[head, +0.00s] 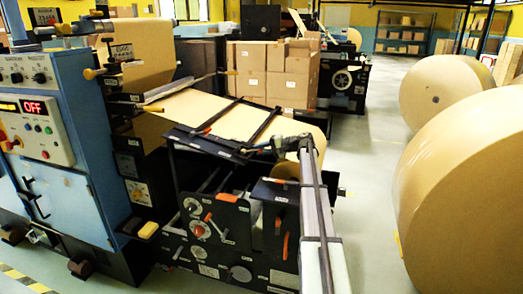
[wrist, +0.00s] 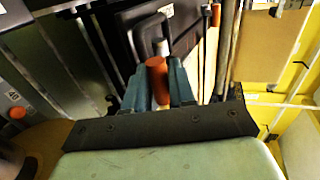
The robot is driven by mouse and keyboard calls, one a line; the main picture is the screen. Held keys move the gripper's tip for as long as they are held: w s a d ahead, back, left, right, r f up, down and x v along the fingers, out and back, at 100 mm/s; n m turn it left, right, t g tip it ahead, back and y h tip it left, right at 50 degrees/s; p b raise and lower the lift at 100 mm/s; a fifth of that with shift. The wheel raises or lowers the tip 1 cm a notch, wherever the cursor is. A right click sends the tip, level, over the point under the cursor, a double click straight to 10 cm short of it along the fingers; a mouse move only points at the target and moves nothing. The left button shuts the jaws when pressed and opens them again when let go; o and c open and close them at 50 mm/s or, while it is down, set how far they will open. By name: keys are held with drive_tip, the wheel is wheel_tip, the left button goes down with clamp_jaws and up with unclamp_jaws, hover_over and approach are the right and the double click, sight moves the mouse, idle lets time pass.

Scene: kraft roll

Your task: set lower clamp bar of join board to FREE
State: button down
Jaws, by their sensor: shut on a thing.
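The join board (head: 222,117) slopes down to the right with a kraft sheet over it and two dark clamp bars across it. The lower clamp bar (head: 263,124) crosses the sheet near its lower right end. My gripper (head: 249,149) is at the near end of that bar. In the wrist view its two teal fingers (wrist: 158,88) are closed on an orange-red handle (wrist: 157,78), one on each side. The handle is mostly hidden by my gripper in the head view. The FREE marking cannot be read.
The other clamp bar (head: 217,115) lies further up the board, with an orange handle (head: 204,129) at its near end. A dark panel with dials (head: 200,229) stands below the board. Large kraft rolls (head: 465,175) stand at right, with clear floor between.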

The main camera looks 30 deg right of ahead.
drive_tip(key=shift+f, duration=0.15)
drive_tip(key=c, duration=1.1)
unclamp_jaws()
drive_tip(key=v, duration=1.3)
drive_tip(key=shift+s+d+r, duration=0.2)
drive_tip(key=shift+s+d, duration=0.05)
drive_tip(key=shift+s, duration=0.05)
